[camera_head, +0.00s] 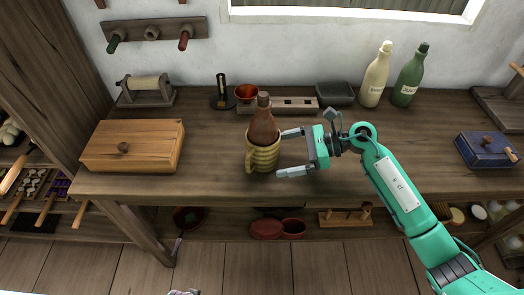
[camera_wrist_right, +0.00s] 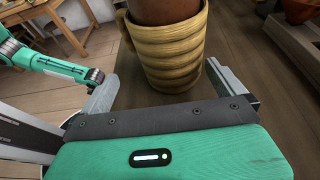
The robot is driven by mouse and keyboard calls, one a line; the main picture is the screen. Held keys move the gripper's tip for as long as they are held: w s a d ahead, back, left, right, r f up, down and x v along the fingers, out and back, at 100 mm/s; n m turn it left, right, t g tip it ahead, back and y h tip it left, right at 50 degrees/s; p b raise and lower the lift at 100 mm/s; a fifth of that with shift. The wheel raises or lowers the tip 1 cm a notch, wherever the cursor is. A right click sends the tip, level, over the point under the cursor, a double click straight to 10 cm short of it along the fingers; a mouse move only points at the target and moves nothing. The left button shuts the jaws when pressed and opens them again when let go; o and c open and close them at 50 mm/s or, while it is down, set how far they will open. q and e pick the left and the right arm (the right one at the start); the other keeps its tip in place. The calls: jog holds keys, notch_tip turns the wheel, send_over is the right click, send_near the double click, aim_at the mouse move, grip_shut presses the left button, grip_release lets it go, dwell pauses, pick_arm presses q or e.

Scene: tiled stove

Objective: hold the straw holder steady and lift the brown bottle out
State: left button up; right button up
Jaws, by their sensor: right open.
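The brown bottle (camera_head: 264,124) stands upright in the straw holder (camera_head: 266,158), a coiled yellow cup with a handle at its left front, near the table's front edge. The bottle's lower part is hidden inside it. My right gripper (camera_head: 284,153) is open and empty just right of the holder, its fingers pointing at it. In the right wrist view the holder (camera_wrist_right: 168,55) shows between the finger directions with gaps at both sides, and the bottle (camera_wrist_right: 165,8) rises from it. My left gripper (camera_wrist_right: 94,77) shows small at the left there, away from the holder; its jaws are unclear.
A wooden box (camera_head: 134,146) stands left on the table (camera_head: 210,150), a blue box (camera_head: 486,148) at the right. A cream bottle (camera_head: 375,78) and a green bottle (camera_head: 408,80) stand at the back.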

aim_at(264, 157)
jog(key=shift+x, duration=3.1)
jog(key=c, duration=0.8)
jog(key=shift+o, duration=0.2)
jog(key=o, duration=0.8)
jog(key=shift+c, duration=0.2)
jog(key=c, duration=0.8)
jog(key=shift+c, duration=0.2)
